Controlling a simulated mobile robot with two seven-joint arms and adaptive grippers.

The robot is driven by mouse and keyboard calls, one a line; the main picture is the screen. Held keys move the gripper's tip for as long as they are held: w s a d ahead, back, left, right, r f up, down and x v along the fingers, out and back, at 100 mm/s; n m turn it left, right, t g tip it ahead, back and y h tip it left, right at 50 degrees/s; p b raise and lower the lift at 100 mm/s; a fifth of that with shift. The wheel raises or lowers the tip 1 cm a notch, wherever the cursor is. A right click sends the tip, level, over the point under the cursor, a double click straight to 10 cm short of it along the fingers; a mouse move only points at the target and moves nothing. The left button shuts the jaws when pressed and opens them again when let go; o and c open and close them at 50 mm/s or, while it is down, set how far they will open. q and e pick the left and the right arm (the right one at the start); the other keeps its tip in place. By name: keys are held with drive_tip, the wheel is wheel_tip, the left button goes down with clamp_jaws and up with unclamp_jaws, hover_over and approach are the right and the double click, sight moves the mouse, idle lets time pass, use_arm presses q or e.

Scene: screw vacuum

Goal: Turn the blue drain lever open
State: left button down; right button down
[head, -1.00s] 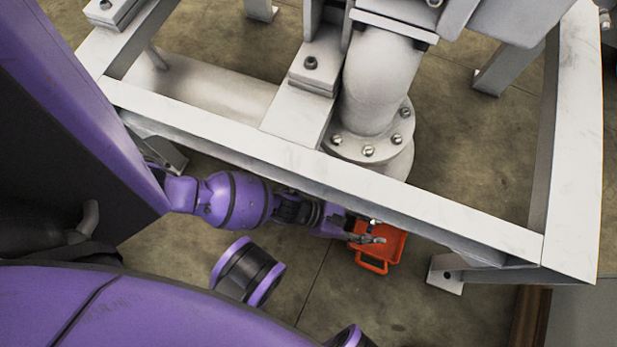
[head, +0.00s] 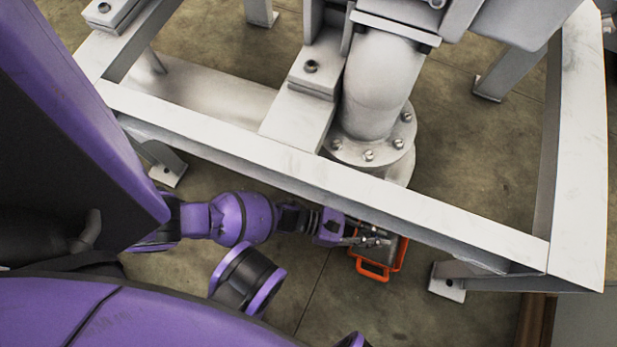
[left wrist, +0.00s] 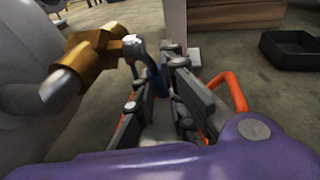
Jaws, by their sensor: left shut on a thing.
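The blue drain lever (left wrist: 155,82) shows in the left wrist view, between the two fingers of my left gripper (left wrist: 155,88). The gripper is shut on it, and the fingers hide much of the lever. The lever is beside the brass valve (left wrist: 95,52), at the valve's silver stem end. The lever and valve are hidden there by the beam. My right gripper is not in view.
The white steel frame (head: 320,178) and the flanged pipe (head: 375,95) stand above and behind the gripper. A frame foot (head: 447,284) is right of the bin. The left wrist view shows a black tray (left wrist: 290,50) on the floor. Floor in front of the bin is clear.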

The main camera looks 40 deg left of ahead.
use_arm(q)
drive_tip(key=shift+w+d+t+h, duration=0.3)
drive_tip(key=shift+d+t+h, duration=0.15)
drive_tip(key=shift+h, duration=0.35)
drive_tip(key=shift+r+n+t+h, duration=0.25)
drive_tip(key=shift+n+h, duration=0.05)
drive_tip(key=shift+h, duration=0.1)
drive_tip(key=c, duration=1.8)
unclamp_jaws()
drive_tip(key=shift+s+d, duration=0.1)
drive_tip(key=shift+r, duration=0.1)
drive_tip(key=v, duration=0.8)
drive_tip(key=shift+s, duration=0.1)
